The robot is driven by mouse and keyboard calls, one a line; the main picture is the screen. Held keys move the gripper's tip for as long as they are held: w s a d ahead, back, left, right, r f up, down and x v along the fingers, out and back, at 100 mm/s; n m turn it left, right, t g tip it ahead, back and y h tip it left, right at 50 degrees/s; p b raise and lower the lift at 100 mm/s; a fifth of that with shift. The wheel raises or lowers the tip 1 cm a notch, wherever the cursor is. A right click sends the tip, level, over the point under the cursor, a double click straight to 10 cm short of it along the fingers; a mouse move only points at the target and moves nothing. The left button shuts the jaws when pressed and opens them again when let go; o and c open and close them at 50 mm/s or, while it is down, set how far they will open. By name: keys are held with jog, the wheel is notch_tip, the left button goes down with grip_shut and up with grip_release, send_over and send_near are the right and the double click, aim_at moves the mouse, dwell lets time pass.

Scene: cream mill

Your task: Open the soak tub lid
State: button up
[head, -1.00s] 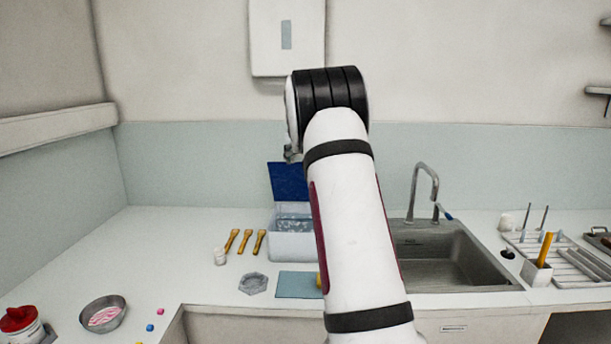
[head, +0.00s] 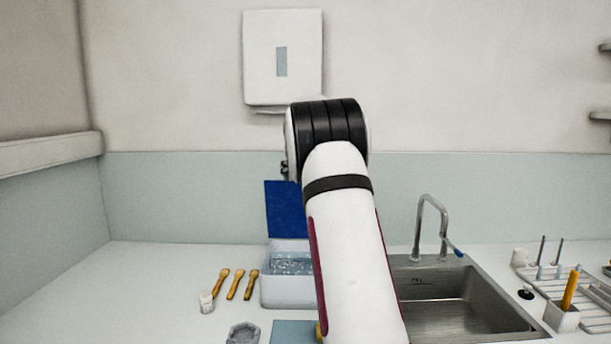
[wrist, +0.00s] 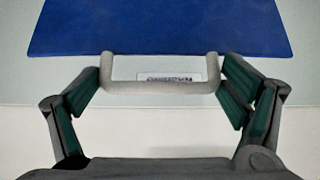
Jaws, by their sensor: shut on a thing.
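The soak tub (head: 290,291) is a pale box on the counter, left of the sink. Its inside shows, with clear bluish liquid in it. Its blue lid (head: 282,209) stands raised at the back of the tub, its right part hidden behind my arm. In the wrist view the lid (wrist: 160,27) fills the top, with a pale U-shaped handle (wrist: 160,88) on its edge. My gripper (wrist: 160,86) is shut on this handle, one finger at each end. The head view hides my gripper behind my arm.
A sink (head: 450,300) with a faucet (head: 432,222) is to the right, with a drying rack (head: 550,280) beyond. A white dispenser (head: 283,60) hangs on the wall above.

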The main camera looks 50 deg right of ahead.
jog(key=shift+w+a+r, duration=0.15)
jog(key=shift+w+a, duration=0.15)
jog(key=shift+w, duration=0.05)
jog(key=o, duration=1.4)
jog(key=v, duration=1.1)
jog(key=shift+s+a+r, duration=0.1)
jog(key=shift+s+r, duration=0.05)
jog(key=shift+s, duration=0.35)
